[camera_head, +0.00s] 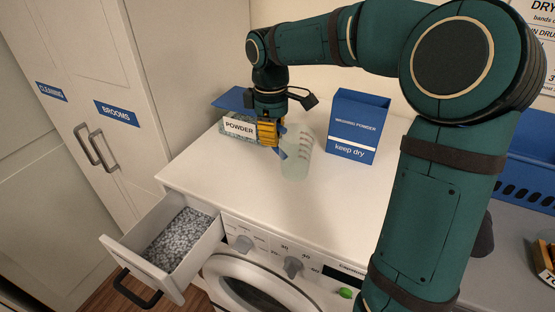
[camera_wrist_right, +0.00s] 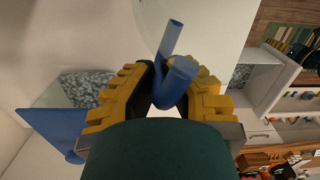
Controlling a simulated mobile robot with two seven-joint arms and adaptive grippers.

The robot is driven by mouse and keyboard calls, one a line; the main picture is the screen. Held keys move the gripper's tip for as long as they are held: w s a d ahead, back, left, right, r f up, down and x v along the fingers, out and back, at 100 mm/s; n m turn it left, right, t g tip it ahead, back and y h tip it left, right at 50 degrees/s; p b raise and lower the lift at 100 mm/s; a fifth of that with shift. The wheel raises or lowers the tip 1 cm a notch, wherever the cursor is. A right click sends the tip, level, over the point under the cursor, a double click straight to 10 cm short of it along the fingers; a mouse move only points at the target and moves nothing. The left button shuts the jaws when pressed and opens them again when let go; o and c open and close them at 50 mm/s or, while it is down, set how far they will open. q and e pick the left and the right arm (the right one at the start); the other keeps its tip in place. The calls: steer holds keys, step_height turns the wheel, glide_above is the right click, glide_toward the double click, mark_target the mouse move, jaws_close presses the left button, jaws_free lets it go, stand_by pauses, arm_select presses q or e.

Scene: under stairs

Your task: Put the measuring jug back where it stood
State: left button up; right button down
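The measuring jug (camera_head: 297,158) is clear and pale, with marks on its side and a blue handle (camera_wrist_right: 176,84). It is at the middle of the white washing machine top, close to upright; I cannot tell whether its base touches the surface. My right gripper (camera_head: 278,141) comes down at the jug's left side. In the right wrist view its yellow fingers (camera_wrist_right: 168,88) are on both sides of the blue handle and look closed on it. The jug's body is mostly out of sight there. My left gripper is not in view.
A clear POWDER box (camera_head: 238,128) with a blue lid stands behind the gripper. A blue washing powder carton (camera_head: 357,126) stands right of the jug. The machine's drawer (camera_head: 139,246) is pulled out, with grey granules inside. The front of the top (camera_head: 245,195) is clear.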

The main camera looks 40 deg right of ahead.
steer(key=shift+f, duration=2.5)
steer(key=shift+f+b, duration=0.15)
steer(key=shift+b, duration=0.15)
steer(key=c, duration=1.1)
jaws_free()
steer(key=shift+c, duration=0.2)
